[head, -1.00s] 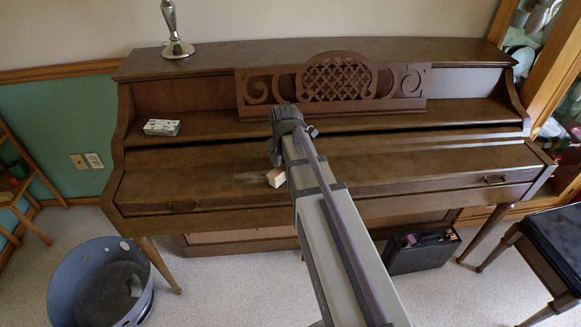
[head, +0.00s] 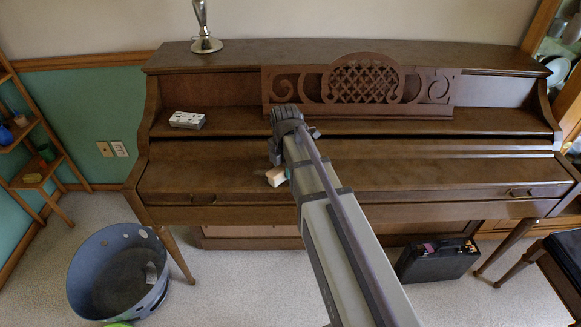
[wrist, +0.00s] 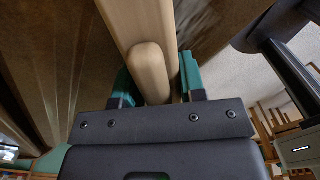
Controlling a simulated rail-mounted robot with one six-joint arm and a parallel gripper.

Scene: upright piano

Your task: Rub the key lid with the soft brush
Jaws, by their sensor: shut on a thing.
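The soft brush, seen as a pale wooden block (head: 276,176), is at the end of my arm in the head view. In the wrist view its light wooden handle (wrist: 148,68) runs up between the green fingers of my gripper (wrist: 157,84), which is shut on it. The bristles are hidden. The key lid (head: 205,176) is the long brown lid along the piano's front. The brush is at its left-middle part; I cannot tell whether it touches. A pale streaked patch (wrist: 198,22) shows on brown wood beside the handle in the wrist view.
A small pale box (head: 187,120) sits on the ledge above the lid, left of my arm. A carved music stand (head: 362,85) rises behind. A silver stand (head: 205,35) is on top. A round grey bin (head: 115,272) and a black case (head: 437,260) stand on the floor.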

